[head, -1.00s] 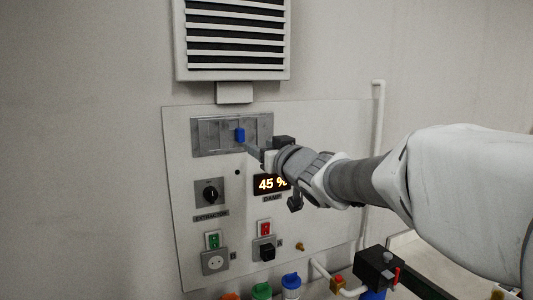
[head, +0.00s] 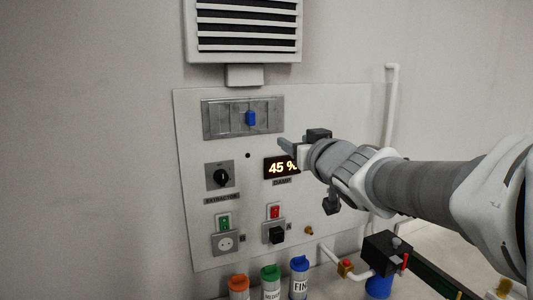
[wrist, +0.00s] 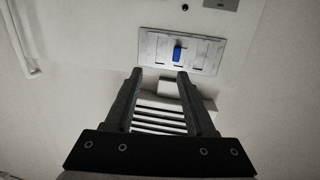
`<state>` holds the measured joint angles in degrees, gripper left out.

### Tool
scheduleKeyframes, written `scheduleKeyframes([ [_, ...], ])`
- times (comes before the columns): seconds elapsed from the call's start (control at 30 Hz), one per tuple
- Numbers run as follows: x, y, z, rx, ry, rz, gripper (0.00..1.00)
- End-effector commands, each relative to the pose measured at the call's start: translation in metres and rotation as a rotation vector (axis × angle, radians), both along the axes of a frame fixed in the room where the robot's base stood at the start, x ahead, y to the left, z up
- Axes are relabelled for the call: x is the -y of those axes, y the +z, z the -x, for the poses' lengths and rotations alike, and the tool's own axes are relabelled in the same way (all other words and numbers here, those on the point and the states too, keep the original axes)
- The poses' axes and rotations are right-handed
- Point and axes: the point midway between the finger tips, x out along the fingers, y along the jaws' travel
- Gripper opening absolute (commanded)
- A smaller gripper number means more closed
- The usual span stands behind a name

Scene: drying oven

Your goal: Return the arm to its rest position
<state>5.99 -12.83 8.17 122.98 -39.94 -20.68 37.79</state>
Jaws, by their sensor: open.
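My gripper (head: 286,146) is in front of the wall panel (head: 340,110), to the right of and below a blue slider knob (head: 251,118). The knob sits in a grey slotted plate (head: 222,121) near the panel's top. In the wrist view, the two dark fingers of my gripper (wrist: 158,74) are apart with nothing between them. The blue knob (wrist: 177,54) shows beyond the fingertips, apart from them. My arm reaches in from the right of the head view.
A louvred vent (head: 245,28) is above the panel. A display (head: 281,168) reads 45 %, partly hidden by my gripper. A rotary knob (head: 221,177), sockets and switches are lower. Several coloured-lid containers (head: 270,282) stand below. A black box (head: 386,252) and white pipe (head: 391,110) are at right.

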Motion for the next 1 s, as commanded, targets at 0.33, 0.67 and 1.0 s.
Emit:
scheduleKeyframes([
  [0.33, 0.078, -0.069, 0.086, -0.340, -0.313, 0.096, 0.55],
  [0.67, 0.092, -0.155, 0.207, -0.771, -0.345, 0.119, 0.55],
  [1.0, 0.077, -0.194, 0.274, -0.996, -0.252, 0.114, 0.55],
])
